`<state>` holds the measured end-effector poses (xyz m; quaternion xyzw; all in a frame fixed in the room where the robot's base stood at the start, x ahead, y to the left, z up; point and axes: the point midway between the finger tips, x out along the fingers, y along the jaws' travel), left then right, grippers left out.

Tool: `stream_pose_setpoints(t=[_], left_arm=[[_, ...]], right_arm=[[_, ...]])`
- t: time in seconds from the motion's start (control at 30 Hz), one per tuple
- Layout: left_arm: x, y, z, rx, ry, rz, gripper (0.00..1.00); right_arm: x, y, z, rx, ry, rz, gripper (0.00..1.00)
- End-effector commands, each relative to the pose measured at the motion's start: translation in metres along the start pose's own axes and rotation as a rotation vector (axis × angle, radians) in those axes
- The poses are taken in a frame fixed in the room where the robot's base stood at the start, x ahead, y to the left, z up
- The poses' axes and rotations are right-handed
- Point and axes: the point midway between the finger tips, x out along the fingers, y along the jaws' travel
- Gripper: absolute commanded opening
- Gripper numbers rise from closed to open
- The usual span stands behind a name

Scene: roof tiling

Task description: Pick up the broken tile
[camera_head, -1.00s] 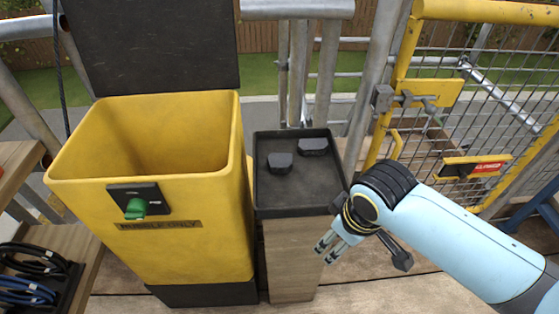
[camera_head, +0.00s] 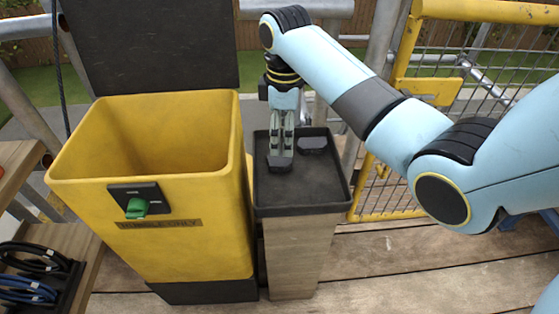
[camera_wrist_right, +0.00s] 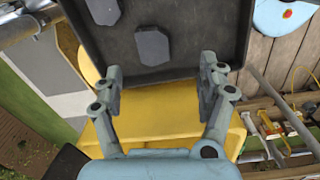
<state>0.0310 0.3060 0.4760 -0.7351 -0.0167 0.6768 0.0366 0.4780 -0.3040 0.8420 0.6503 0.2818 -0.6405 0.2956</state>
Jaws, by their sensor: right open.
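Two dark grey broken tile pieces lie apart on a black tray (camera_head: 330,197) on top of a wooden stand. One piece (camera_head: 280,167) is nearer and to the left; the other (camera_head: 313,143) is farther back to the right. My right gripper (camera_head: 280,150) points down over the nearer-left piece, with its fingers close above it. In the right wrist view the open fingers (camera_wrist_right: 160,72) are wide apart, with nothing held. One piece (camera_wrist_right: 152,45) lies just beyond the gap between them and another (camera_wrist_right: 104,10) sits at the top edge. My left gripper is not in view.
A yellow bin (camera_head: 190,240) with a green knob (camera_head: 136,208) and its dark lid (camera_head: 150,45) raised stands directly left of the tray. A yellow gate (camera_head: 432,88) and metal posts stand behind and right. Coiled cables (camera_head: 30,285) lie lower left.

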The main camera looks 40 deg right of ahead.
Motion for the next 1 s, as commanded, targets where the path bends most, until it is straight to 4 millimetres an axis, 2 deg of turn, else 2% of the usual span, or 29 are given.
stream_pose_setpoints(t=[0.07, 0.17, 0.4, 0.57, 0.8, 1.0], left_arm=[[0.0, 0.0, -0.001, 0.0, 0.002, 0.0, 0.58], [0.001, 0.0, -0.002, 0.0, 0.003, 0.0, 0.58], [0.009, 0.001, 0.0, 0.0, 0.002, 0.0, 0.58], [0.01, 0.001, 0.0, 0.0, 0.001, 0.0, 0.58], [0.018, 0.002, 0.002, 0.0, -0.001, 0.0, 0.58], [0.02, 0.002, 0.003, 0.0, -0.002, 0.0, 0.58]], right_arm=[[-0.011, 0.011, -0.008, -0.045, -0.003, -0.017, 0.75], [-0.009, 0.015, -0.011, -0.075, -0.006, -0.03, 0.75], [0.03, 0.014, -0.012, -0.08, -0.007, -0.032, 0.75], [0.042, 0.014, -0.012, -0.079, -0.006, -0.03, 0.75], [0.078, 0.011, -0.015, -0.078, -0.006, -0.031, 0.75], [0.092, 0.011, -0.015, -0.079, -0.004, -0.028, 0.75]])
